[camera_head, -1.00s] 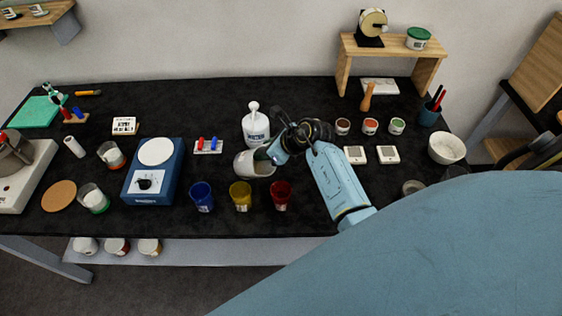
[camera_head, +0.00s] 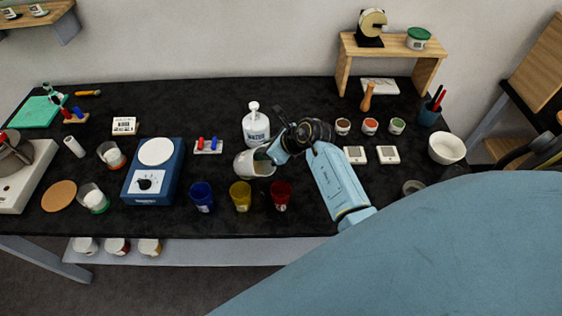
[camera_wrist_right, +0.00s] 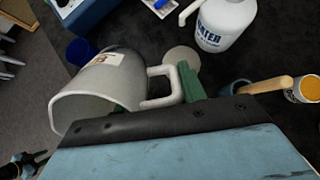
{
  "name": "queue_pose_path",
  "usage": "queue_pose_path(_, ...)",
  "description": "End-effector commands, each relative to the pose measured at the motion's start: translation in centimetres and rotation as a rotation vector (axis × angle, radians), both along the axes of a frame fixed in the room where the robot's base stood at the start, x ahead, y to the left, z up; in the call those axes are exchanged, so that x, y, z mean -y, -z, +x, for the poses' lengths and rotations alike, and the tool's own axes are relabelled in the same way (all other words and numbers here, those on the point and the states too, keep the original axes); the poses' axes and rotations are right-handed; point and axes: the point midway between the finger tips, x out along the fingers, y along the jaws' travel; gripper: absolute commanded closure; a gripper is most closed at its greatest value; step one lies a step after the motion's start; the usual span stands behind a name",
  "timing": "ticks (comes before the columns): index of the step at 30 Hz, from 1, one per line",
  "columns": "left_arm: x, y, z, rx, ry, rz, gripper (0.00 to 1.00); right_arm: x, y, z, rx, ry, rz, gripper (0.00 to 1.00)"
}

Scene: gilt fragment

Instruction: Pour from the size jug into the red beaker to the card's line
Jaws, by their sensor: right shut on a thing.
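The pale grey jug (camera_head: 246,165) is in my right gripper (camera_head: 264,155), near the middle of the bench. The right wrist view shows the jug (camera_wrist_right: 85,90), with green fingers (camera_wrist_right: 165,98) shut at its handle. Its contents and exact tilt are unclear. The red beaker (camera_head: 281,196) stands on the bench, nearer the front and right of the jug, apart from it. It is not seen in the wrist view. A white card (camera_head: 124,126) with dark print lies at the back left; its line is unreadable. A dark piece (camera_wrist_right: 22,163) at the wrist view's lower left may be my left gripper.
Yellow (camera_head: 240,196) and blue (camera_head: 201,197) beakers stand left of the red one. A white water bottle (camera_head: 256,128) stands just behind the jug. A blue hotplate-like device (camera_head: 150,188) is further left. Small pots (camera_head: 370,126) and two pale squares (camera_head: 388,154) lie right.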

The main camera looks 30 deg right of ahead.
Motion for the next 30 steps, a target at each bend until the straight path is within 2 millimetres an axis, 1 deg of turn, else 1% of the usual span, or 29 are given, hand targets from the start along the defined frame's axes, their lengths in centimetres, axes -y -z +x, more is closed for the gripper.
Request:
queue_pose_path(17,0.0,-0.2,0.0,0.000,0.000,0.000,0.64,0.0,-0.2,0.1,-0.016,-0.002,-0.011,0.93)
queue_pose_path(21,0.0,-0.8,0.0,0.000,0.000,0.000,0.64,0.1,-0.6,0.2,-0.070,0.000,-0.044,0.93)
queue_pose_path(24,0.0,-0.5,0.0,0.000,0.000,0.000,0.64,0.0,-0.8,0.4,-0.128,0.000,-0.078,0.93)
queue_pose_path(30,0.0,-0.5,0.0,0.000,0.000,0.000,0.64,-0.5,-1.6,1.5,-0.264,0.003,-0.153,0.93)
